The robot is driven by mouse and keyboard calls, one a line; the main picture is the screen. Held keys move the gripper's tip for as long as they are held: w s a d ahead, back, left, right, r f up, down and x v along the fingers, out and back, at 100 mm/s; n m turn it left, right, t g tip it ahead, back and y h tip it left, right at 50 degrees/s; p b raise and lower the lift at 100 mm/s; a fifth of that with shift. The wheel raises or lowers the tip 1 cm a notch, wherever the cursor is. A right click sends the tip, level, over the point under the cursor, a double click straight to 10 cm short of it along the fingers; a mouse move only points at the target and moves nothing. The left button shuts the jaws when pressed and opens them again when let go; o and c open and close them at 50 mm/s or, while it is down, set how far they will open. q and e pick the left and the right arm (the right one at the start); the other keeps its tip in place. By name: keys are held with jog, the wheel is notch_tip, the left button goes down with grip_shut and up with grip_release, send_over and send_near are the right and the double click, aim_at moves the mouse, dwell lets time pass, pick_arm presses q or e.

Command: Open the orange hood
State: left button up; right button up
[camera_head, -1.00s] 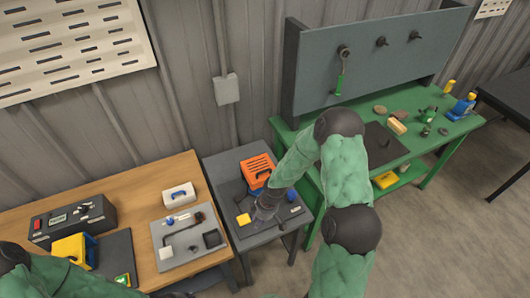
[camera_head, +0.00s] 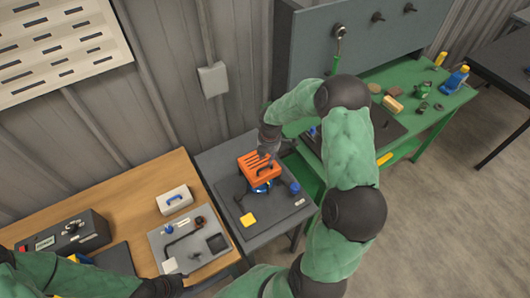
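The orange hood (camera_head: 258,168) is a slotted box-like cover on the small dark table between the wooden table and the green bench. Blue parts (camera_head: 263,188) show just below its front edge. My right gripper (camera_head: 268,152) is at the hood's upper right edge, pointing down; its fingers are too small and partly hidden to tell whether they touch it or are open. My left gripper (camera_head: 170,286) is low over the front of the wooden table, far from the hood, and its fingers are not clear.
A grey board (camera_head: 165,240) with small parts and a white case (camera_head: 174,200) lie on the wooden table (camera_head: 130,200). The green bench (camera_head: 440,115) stands at right.

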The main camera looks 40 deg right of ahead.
aim_at(265, 168)
jog(key=f+b, duration=0.2)
jog(key=f, duration=0.1)
jog(key=w+f+b, duration=0.1)
jog(key=f+b, duration=0.1)
jog(key=f, duration=0.1)
jog(key=f+b, duration=0.2)
jog(key=f, duration=0.1)
jog(key=shift+w+f, duration=0.15)
jog(key=shift+w, duration=0.05)
jog(key=shift+a+f, duration=0.1)
jog(key=c, duration=0.7)
jog(key=shift+o, duration=0.2)
